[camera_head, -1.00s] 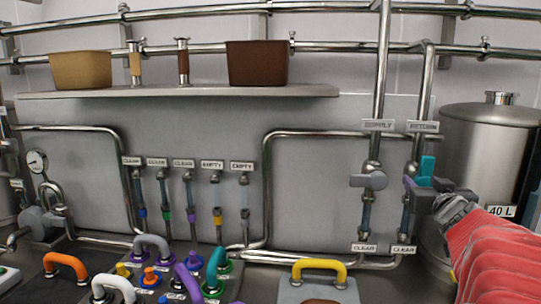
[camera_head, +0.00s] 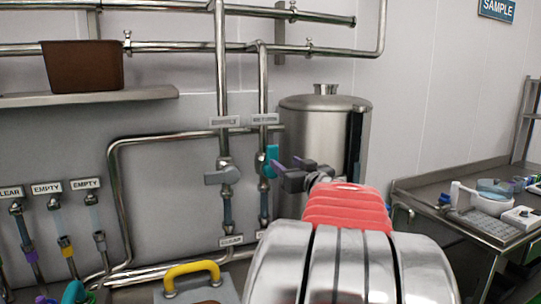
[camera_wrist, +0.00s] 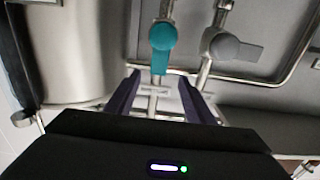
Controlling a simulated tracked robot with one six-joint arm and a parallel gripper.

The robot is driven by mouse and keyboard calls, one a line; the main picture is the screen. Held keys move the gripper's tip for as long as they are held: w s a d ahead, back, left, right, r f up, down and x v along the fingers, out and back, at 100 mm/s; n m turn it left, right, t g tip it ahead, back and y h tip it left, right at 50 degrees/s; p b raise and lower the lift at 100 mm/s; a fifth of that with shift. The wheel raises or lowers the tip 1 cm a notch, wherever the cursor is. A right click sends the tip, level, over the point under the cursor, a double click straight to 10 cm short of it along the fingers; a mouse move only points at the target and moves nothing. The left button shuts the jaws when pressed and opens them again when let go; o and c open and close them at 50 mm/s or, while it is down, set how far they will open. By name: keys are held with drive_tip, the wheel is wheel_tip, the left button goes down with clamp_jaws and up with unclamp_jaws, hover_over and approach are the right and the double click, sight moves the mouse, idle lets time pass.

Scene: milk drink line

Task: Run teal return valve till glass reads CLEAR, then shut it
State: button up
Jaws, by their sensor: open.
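The teal return valve (camera_head: 271,160) is on the right-hand vertical pipe, its handle upright along the pipe. In the wrist view the teal valve (camera_wrist: 162,38) is centred, its lever pointing down the picture towards the jaw gap. My gripper (camera_head: 279,168) is open with purple fingers, just right of the valve. The wrist view shows the open fingers (camera_wrist: 160,77) either side of the lever's end; no grip on it shows. The return sight glass (camera_head: 264,204) is below the valve. Its label (camera_head: 261,236) is partly hidden by my arm and unreadable now.
A grey supply valve (camera_head: 222,176) with a sideways handle is close on the left, also in the wrist view (camera_wrist: 228,46). A steel tank (camera_head: 318,130) stands behind my gripper. A yellow handle (camera_head: 192,270) is below. A steel bench (camera_head: 435,205) is at right.

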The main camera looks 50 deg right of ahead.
sight(273, 155)
drive_tip(key=x, duration=1.2)
drive_tip(key=shift+d, duration=0.15)
drive_tip(key=shift+c, duration=0.2)
